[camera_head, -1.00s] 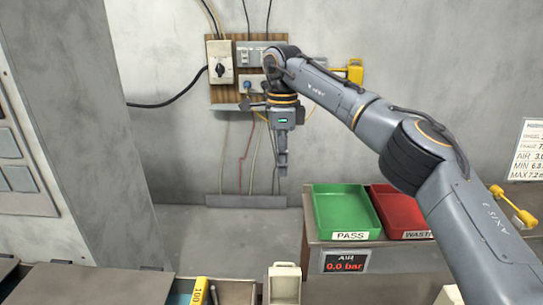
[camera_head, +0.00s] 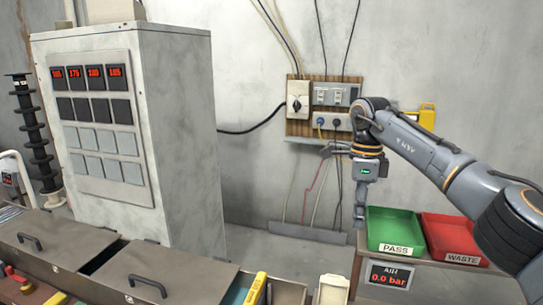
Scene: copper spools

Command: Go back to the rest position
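My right gripper (camera_head: 359,216) hangs downward at the end of my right arm, which comes in from the right edge. It is in front of the wall, just left of the green PASS tray (camera_head: 372,238), and it touches nothing that I can see. Its fingers are small and seen from the side, so I cannot tell whether they are open or shut. No object shows in it. My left gripper and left arm are not in view.
A grey cabinet (camera_head: 205,150) with red number displays stands at left. Lidded bins (camera_head: 150,270) line the front. A switch board (camera_head: 290,129) is on the wall. Floor behind the bins looks clear.

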